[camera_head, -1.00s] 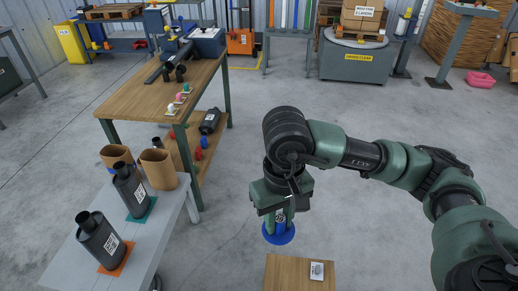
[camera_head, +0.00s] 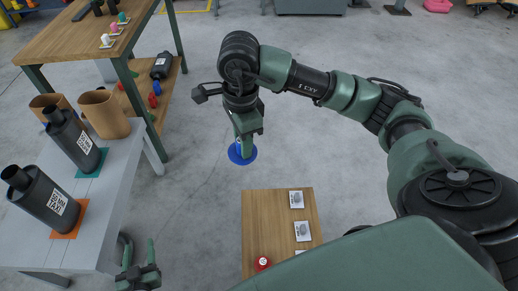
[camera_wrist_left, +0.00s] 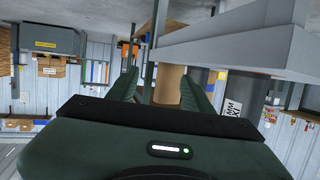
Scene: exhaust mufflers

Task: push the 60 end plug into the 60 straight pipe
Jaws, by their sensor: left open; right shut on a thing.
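My right gripper (camera_head: 246,130) is shut on a blue flanged piece (camera_head: 240,155) and holds it with the wide disc downward, beyond the small wooden tabletop. No size marking on it is readable, so I cannot tell whether it is the 60 end plug. My left gripper (camera_head: 138,256) is open at the bottom left, and its two spread fingers show in the left wrist view (camera_wrist_left: 160,90) with nothing gripped. A red round piece (camera_head: 263,263) sits near the front of the small wooden tabletop. I cannot identify the 60 straight pipe in any view.
The small wooden tabletop (camera_head: 270,220) carries white cards (camera_head: 297,199). A grey table (camera_head: 112,200) at left holds two black mufflers (camera_head: 45,198) and brown containers (camera_head: 104,114). A wooden workbench (camera_head: 82,45) stands behind. The floor between is free.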

